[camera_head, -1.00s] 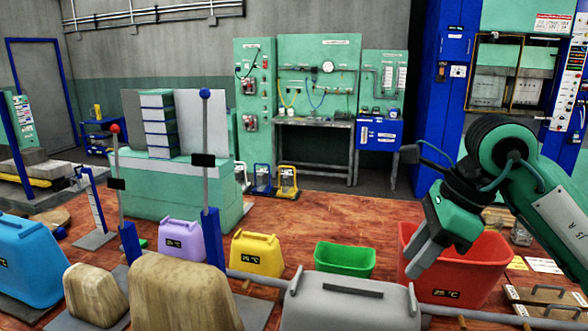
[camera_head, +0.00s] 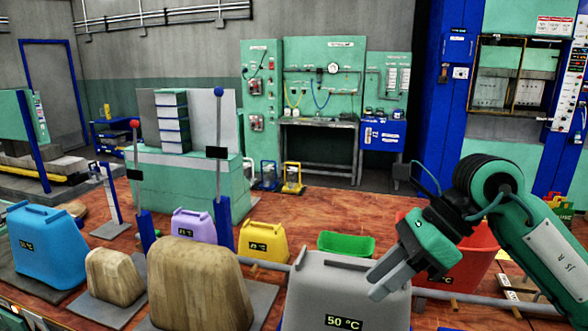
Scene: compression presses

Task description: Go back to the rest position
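My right gripper (camera_head: 374,287) hangs from my green and black arm at the right. Its grey fingers point down and to the left, in front of the grey 50 °C container (camera_head: 335,290) in the picture. The fingers lie close together, and I cannot tell whether a gap is between them. I see nothing held in them. The gripper and forearm hide part of the red bin (camera_head: 470,260). My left gripper is not in view.
A green bin (camera_head: 346,243), a yellow container (camera_head: 262,241), a purple container (camera_head: 193,226) and a blue container (camera_head: 47,245) stand on the wooden surface. Two beige blocks (camera_head: 200,285) are in front. Levers with blue (camera_head: 219,92) and red (camera_head: 135,124) knobs stand upright at the left.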

